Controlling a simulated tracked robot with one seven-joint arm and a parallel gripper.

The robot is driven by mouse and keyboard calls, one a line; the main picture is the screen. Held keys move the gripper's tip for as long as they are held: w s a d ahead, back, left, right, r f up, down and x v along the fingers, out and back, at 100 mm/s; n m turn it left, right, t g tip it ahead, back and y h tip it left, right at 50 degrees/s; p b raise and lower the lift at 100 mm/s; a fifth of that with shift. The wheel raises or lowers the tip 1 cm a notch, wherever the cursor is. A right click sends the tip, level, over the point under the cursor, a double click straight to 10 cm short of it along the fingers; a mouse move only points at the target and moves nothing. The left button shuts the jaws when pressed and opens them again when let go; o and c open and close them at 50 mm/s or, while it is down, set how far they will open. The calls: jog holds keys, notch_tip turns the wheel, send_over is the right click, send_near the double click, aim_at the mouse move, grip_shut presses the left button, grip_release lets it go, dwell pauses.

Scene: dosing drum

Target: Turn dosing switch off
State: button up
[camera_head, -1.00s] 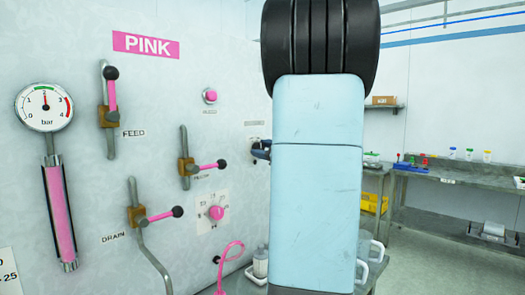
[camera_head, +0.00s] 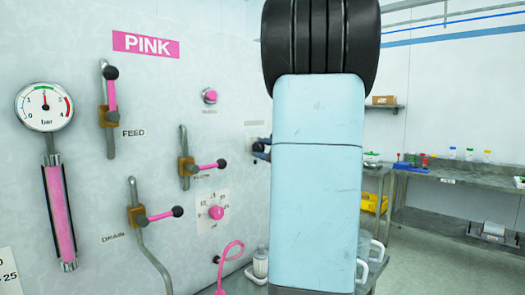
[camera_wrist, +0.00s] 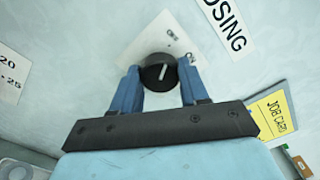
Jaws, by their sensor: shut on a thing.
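The dosing switch is a round black knob (camera_wrist: 158,72) with a white pointer line, on a white plate (camera_wrist: 178,42) below a label reading "...OSING" in the wrist view. The pointer stands nearly along the picture's vertical, tilted slightly. My gripper (camera_wrist: 158,82) has its two blue fingers on either side of the knob and is shut on it. In the head view the plate (camera_head: 254,143) shows at the panel's right, and a bit of my gripper (camera_head: 263,152) shows there. My arm hides much of that area.
The panel carries a feed valve (camera_head: 111,95), a drain valve (camera_head: 150,215), a pink dial (camera_head: 216,212) and a gauge (camera_head: 43,107). A yellow job card (camera_wrist: 272,115) is beside my gripper. A bench (camera_head: 450,175) stands at the back right.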

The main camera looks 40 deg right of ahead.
jog(key=shift+a+f, duration=0.1)
jog(key=shift+f, duration=0.1)
jog(key=o, duration=1.1)
jog(key=shift+r, duration=0.1)
jog(key=shift+c, duration=0.2)
jog(key=shift+s, duration=0.1)
jog(key=s+d, duration=0.2)
jog(key=s, duration=1.1)
jog(key=shift+s, duration=0.25)
